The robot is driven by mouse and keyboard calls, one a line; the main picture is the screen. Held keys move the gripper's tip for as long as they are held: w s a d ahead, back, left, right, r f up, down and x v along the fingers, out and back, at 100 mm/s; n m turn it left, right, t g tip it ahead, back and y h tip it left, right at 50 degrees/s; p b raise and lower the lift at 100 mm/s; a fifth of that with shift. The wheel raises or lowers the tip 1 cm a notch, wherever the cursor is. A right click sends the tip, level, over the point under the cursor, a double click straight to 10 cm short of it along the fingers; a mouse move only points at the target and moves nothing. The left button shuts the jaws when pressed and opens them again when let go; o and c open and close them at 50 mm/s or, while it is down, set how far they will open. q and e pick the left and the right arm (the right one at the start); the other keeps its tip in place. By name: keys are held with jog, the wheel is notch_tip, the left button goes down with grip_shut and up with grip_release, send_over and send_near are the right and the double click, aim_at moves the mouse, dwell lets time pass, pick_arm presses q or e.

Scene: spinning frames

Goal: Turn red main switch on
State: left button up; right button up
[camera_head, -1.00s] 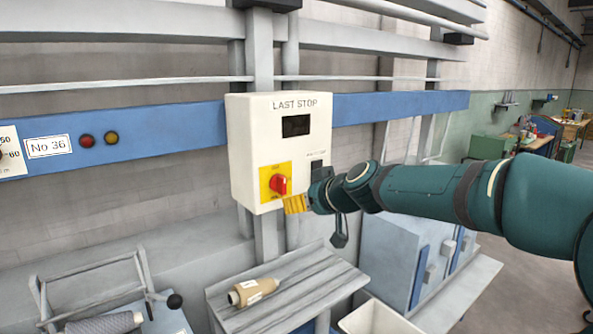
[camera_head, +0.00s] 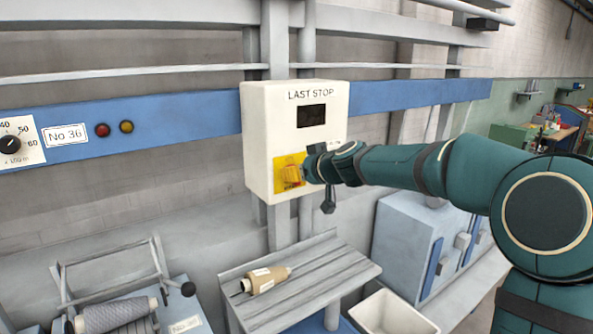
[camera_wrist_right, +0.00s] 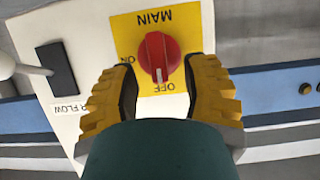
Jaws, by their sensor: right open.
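The red main switch (camera_wrist_right: 158,55) is a rotary knob on a yellow plate (camera_wrist_right: 130,30) marked MAIN, ON and OFF. The plate also shows in the head view (camera_head: 281,162), on a white LAST STOP box (camera_head: 262,130). In the wrist view the lettering is upside down, and the knob's white mark points toward OFF. My right gripper (camera_head: 291,175) is in front of the plate and hides the knob in the head view. In the wrist view its yellow fingers (camera_wrist_right: 158,78) are open on either side of the knob, with gaps visible. My left gripper is out of view.
A blue rail (camera_head: 190,124) runs behind the box. Below it are a grey slatted shelf (camera_head: 300,295) with a tan bobbin (camera_head: 265,280) and a white bin (camera_head: 392,312).

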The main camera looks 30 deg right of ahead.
jog(key=shift+x, duration=0.95)
jog(key=shift+s, duration=0.1)
grip_shut()
